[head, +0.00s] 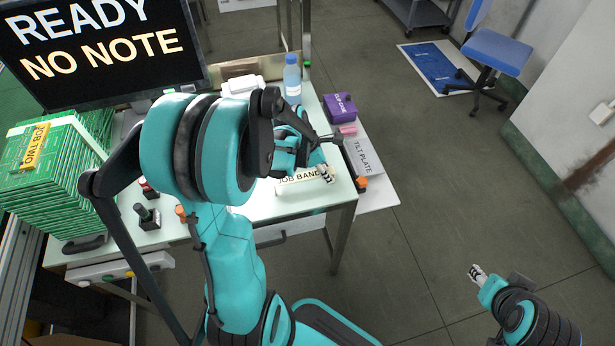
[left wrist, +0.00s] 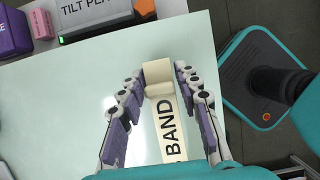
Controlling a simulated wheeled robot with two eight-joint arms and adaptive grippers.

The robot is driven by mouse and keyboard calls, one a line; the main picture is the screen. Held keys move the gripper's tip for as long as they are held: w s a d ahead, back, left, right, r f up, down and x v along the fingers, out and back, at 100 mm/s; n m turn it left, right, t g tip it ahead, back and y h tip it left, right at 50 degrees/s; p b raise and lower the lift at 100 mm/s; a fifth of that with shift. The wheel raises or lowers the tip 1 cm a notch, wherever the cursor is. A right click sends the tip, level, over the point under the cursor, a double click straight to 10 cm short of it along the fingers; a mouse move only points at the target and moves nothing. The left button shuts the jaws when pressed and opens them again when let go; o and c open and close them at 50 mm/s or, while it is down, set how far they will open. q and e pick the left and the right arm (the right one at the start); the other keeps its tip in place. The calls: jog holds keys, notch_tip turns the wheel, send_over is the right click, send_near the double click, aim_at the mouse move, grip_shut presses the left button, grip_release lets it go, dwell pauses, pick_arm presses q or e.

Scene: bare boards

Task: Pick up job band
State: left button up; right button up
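The job band (head: 300,178) is a cream strip with black lettering, lying near the front right of the pale table. In the left wrist view the band (left wrist: 166,112) has a curled or rolled far end and runs back between my fingers. My left gripper (head: 325,172) is low over the band's right end. In the left wrist view its fingers (left wrist: 158,76) stand apart on either side of the curled end, with narrow gaps. The band's near end is hidden below the palm. My right gripper (head: 478,273) is over the floor at lower right, away from the table; its finger opening is unclear.
A tilt plate (head: 362,157), a purple box (head: 340,107) and a pink block (head: 347,129) are at the table's right side. A bottle (head: 292,80) stands behind. Stacked green boards (head: 55,185) and a screen (head: 95,50) are left.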

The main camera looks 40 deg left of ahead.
pick_arm(q)
jog(key=shift+c, duration=1.4)
